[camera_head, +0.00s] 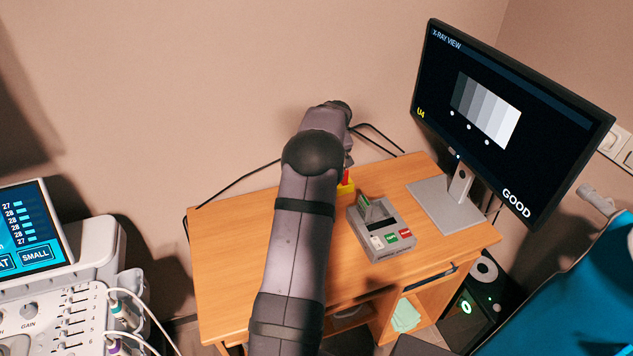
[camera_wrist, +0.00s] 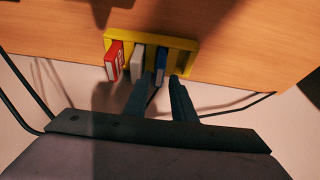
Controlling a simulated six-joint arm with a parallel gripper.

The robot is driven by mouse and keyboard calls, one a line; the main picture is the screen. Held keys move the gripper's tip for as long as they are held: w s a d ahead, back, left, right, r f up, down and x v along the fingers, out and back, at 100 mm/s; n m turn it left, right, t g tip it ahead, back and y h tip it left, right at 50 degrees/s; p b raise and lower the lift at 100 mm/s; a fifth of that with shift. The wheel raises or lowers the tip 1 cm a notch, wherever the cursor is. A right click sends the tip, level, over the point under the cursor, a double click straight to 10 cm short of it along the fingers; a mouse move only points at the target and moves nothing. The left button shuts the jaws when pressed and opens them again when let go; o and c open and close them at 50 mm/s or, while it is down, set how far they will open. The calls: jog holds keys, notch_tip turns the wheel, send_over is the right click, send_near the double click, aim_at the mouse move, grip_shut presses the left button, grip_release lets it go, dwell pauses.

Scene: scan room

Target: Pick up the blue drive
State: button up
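The blue drive (camera_wrist: 161,63) stands in a slot of a yellow rack (camera_wrist: 184,43) on the desk in the wrist view. A white drive (camera_wrist: 137,62) and a red drive (camera_wrist: 114,60) stand to its left in the same rack. My gripper (camera_wrist: 160,82) is open, one dark finger on each side of the line to the blue drive. The fingertips are close to its near end; I cannot tell if they touch it. In the head view my arm hides the blue drive and most of the rack (camera_head: 346,188).
A grey reader (camera_head: 392,242) with a drive upright in it and coloured buttons stands on the wooden desk (camera_head: 235,245). A monitor (camera_head: 500,125) showing "GOOD" stands at the right. Black cables (camera_head: 240,181) run behind the desk along the wall.

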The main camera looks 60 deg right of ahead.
jog(key=shift+w+p+x, duration=0.1)
jog(key=shift+p+x, duration=0.6)
jog(key=shift+x, duration=0.9)
jog(key=shift+w+p+x, duration=0.15)
jog(key=shift+p+x, duration=0.55)
jog(key=shift+x, duration=0.9)
jog(key=shift+d+r, duration=0.1)
jog(key=shift+d, duration=0.1)
jog(key=shift+c, duration=0.2)
grip_shut()
